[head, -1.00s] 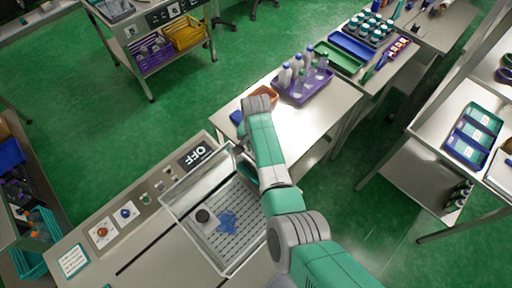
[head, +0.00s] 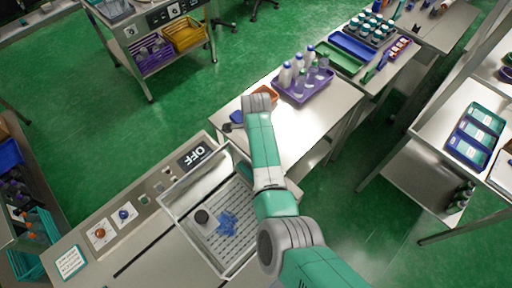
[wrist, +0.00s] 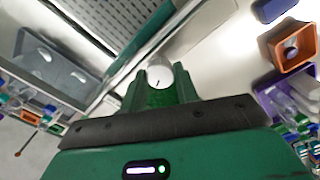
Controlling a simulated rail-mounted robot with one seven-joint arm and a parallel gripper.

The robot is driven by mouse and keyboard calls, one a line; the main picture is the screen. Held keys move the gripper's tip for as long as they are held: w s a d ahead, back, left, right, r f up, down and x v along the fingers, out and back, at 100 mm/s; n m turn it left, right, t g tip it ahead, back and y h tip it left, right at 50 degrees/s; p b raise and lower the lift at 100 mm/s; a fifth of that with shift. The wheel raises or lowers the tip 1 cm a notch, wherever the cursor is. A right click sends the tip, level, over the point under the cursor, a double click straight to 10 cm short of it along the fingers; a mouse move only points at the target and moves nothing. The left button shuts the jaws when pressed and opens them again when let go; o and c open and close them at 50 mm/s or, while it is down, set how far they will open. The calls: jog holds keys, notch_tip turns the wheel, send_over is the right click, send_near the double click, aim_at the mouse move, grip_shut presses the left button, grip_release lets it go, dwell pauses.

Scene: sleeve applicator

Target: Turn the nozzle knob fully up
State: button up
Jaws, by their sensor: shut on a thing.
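A white round knob (wrist: 160,72) with a small dark mark sits between the green fingers of my gripper (wrist: 159,84) in the wrist view. The fingers are shut on it from both sides, and it stands beside the clear cover and slotted tray. I cannot read any label on it, and the turn its mark stands for cannot be told. In the head view my arm hides both this knob and the fingertips.
The slotted tray (head: 196,235) holds blue pieces and a dark round thing. A purple tray of bottles (head: 304,92) stands on the table beyond.

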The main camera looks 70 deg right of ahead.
jog(key=m+b, duration=0.1)
jog(key=m, duration=0.3)
jog(key=shift+m, duration=0.3)
jog(key=m+b, duration=0.1)
jog(key=m, duration=0.2)
jog(key=shift+m, duration=0.3)
jog(key=m+b, duration=0.1)
jog(key=m, duration=0.3)
jog(key=shift+m, duration=0.3)
jog(key=m+b, duration=0.2)
jog(key=m, duration=0.1)
jog(key=shift+m, duration=0.3)
jog(key=shift+f+m+b, duration=0.25)
jog(key=shift+m+b, duration=0.65)
jog(key=shift+b, duration=0.15)
jog(key=b, duration=0.2)
jog(key=m+b, duration=0.1)
jog(key=shift+w+f+m+b, duration=0.1)
jog(key=shift+f+m+b, duration=0.1)
jog(key=shift+m+b, duration=0.15)
jog(key=m+b, duration=0.1)
jog(key=b, duration=0.5)
jog(key=shift+f+m, duration=0.1)
jog(key=shift+m, duration=0.15)
jog(key=m+b, duration=0.1)
jog(key=b, duration=0.4)
jog(key=shift+r+b, duration=0.2)
jog(key=shift+b, duration=0.2)
